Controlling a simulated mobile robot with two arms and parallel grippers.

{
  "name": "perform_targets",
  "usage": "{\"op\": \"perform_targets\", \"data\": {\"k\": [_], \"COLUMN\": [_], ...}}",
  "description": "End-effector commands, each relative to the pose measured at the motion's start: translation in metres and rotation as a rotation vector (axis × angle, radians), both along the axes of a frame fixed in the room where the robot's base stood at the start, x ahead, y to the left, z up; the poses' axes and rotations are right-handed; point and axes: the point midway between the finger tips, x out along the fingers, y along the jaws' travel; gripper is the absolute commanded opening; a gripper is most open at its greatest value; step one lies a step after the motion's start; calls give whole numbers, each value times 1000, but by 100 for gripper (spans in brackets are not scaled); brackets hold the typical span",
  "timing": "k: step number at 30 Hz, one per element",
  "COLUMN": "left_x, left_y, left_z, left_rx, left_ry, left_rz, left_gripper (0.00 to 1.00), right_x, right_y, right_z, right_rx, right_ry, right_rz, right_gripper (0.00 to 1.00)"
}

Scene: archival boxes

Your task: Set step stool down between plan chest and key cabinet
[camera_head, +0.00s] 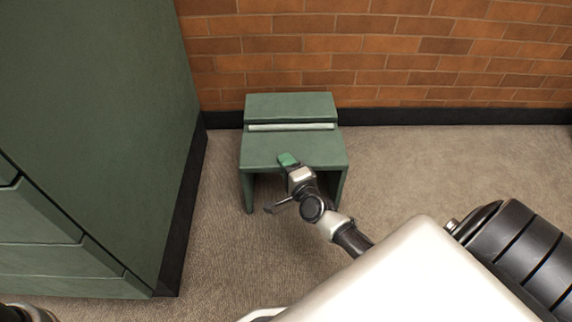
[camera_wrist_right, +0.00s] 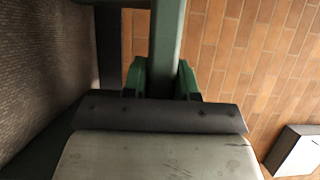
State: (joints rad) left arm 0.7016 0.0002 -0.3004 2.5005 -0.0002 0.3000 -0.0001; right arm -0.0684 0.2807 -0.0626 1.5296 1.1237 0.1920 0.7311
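The green step stool (camera_head: 290,150) stands upright in front of the brick wall, to the right of the green plan chest (camera_head: 110,110). I cannot tell whether its feet touch the floor. My right gripper (camera_head: 284,180) is at the front edge of its lower step, one finger pad above the board. In the right wrist view, the fingers (camera_wrist_right: 163,82) close on both sides of the stool's green board (camera_wrist_right: 166,40). A pale box with a dark side (camera_wrist_right: 297,150) against the bricks may be the key cabinet; the head view does not show it. My left gripper is out of view.
The brick wall (camera_head: 400,50) with a dark skirting (camera_head: 450,115) runs behind the stool. A narrow strip of carpet separates stool and chest. The carpet (camera_head: 450,160) to the right of the stool is clear. My white right arm covers the lower right.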

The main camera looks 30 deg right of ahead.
Motion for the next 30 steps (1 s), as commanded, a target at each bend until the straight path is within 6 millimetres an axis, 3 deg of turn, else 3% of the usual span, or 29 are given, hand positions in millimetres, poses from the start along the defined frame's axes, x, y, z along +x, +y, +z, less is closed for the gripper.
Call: {"op": "perform_targets", "data": {"k": [1, 4, 14, 17, 24, 30], "left_x": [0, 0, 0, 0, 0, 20], "left_y": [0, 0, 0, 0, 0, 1], "left_z": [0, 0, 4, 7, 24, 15], "left_rx": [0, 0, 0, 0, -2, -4], "left_ry": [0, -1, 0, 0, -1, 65], "left_rz": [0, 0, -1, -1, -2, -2], "left_gripper": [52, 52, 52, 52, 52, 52], "right_x": [0, 0, 0, -11, -61, -99], "right_y": [0, 0, 0, 1, 6, 9], "right_z": [0, 0, 4, 3, 5, 4], "right_rx": [0, 0, 0, -3, -3, -2], "right_ry": [0, 0, 0, 3, 5, 3], "right_rz": [0, 0, 0, 0, 2, 2], "right_gripper": [36, 51, 52, 52, 52, 52]}}
